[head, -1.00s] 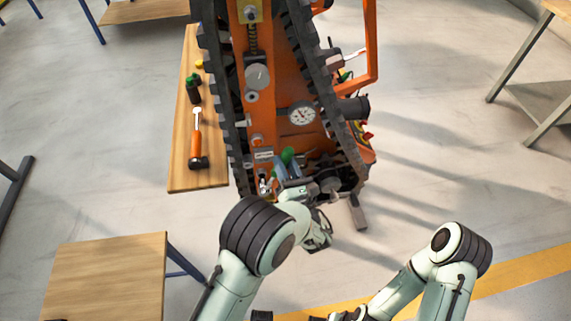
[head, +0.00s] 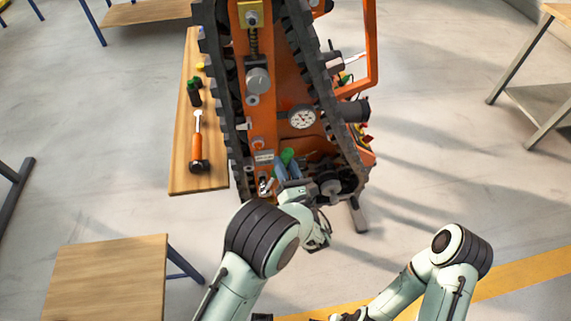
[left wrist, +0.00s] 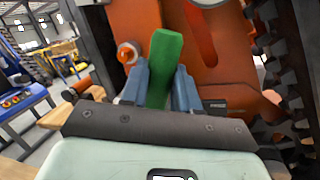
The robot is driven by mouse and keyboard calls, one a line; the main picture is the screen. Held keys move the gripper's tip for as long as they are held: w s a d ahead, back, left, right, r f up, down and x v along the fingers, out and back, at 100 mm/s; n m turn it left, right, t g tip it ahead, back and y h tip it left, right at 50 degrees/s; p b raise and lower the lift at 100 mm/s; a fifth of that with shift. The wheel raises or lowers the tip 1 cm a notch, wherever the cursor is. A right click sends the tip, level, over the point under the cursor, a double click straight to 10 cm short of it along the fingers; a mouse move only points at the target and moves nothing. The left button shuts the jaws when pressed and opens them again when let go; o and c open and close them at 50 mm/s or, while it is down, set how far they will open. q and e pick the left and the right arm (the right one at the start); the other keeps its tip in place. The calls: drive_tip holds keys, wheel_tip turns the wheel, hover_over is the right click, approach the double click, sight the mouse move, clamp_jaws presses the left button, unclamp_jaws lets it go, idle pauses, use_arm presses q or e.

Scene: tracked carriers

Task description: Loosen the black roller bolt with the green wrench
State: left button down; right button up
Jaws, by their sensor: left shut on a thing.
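The green wrench (head: 287,156) is between the blue-grey fingers of my left gripper (head: 287,170), at the near end of the orange tracked carrier (head: 284,90). In the left wrist view the wrench (left wrist: 163,62) stands up between the two fingers of my left gripper (left wrist: 160,88), which are shut on it, with the carrier's orange frame close behind. I cannot make out the black roller bolt or whether the wrench touches it.
Black tracks (head: 310,60) flank the carrier's frame, close to my left gripper. A wooden bench (head: 180,150) on the left holds an orange-handled tool (head: 198,140) and a dark bottle-like item (head: 194,94). A wooden table (head: 105,275) stands at lower left.

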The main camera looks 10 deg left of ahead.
use_arm(q)
drive_tip(key=shift+w+a, duration=0.1)
drive_tip(key=shift+w, duration=0.35)
idle(0.4)
drive_tip(key=shift+r+p, duration=0.1)
drive_tip(key=shift+p, duration=0.2)
idle(0.4)
drive_tip(key=c, duration=1.6)
unclamp_jaws()
clamp_jaws()
drive_tip(key=shift+s+a+r+n, duration=0.2)
drive_tip(key=shift+a+r+n, duration=0.05)
drive_tip(key=shift+a+n, duration=0.45)
drive_tip(key=shift+a+g, duration=0.1)
drive_tip(key=shift+g, duration=0.2)
drive_tip(key=shift+s+a+r+n, duration=0.2)
drive_tip(key=shift+a+r+n, duration=0.05)
drive_tip(key=shift+a+n, duration=0.45)
